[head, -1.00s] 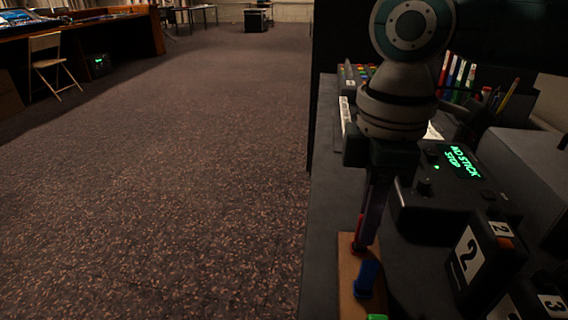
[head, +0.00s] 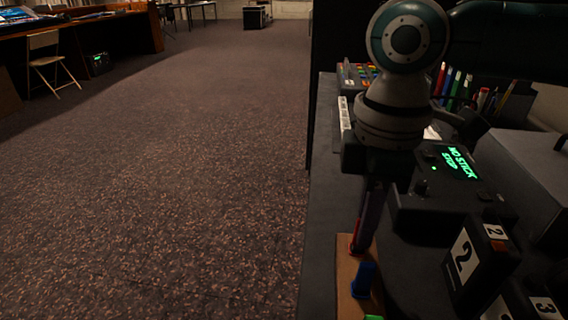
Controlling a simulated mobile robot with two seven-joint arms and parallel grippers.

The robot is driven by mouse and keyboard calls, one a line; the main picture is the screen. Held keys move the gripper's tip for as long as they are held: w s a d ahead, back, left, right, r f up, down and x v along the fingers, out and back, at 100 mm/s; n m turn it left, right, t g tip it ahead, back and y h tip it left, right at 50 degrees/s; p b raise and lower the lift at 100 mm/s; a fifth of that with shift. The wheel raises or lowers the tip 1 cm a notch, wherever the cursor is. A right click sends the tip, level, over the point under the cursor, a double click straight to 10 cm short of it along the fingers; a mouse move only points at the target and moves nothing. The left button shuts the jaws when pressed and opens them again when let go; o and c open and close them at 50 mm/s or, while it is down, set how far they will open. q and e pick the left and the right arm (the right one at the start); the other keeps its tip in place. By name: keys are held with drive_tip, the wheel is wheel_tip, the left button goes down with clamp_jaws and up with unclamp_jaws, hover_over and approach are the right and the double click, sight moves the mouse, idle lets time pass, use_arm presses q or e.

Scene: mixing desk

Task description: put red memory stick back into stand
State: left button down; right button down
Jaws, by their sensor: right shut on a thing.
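The red memory stick (head: 355,237) shows as a small red piece at the fingertips of my right gripper (head: 361,238). The right gripper points down and is shut on the stick, over the far end of the wooden stand (head: 345,272). The stick's lower end is at the stand's top; I cannot tell how deep it sits in a slot. A blue stick (head: 364,278) stands in the stand just nearer, and a green one (head: 374,317) shows at the bottom edge. My left gripper is not in view.
A black device (head: 440,205) with a green "NO STICK STOP" screen (head: 458,162) stands right of the stand. Black boxes numbered 2 (head: 466,258) and 3 (head: 543,306) are nearer. Pens (head: 452,88) stand behind. Open carpet lies left of the desk.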

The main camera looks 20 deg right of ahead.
drive_tip(key=shift+f, duration=0.4)
drive_tip(key=c, duration=0.9)
unclamp_jaws()
drive_tip(key=shift+r, duration=0.1)
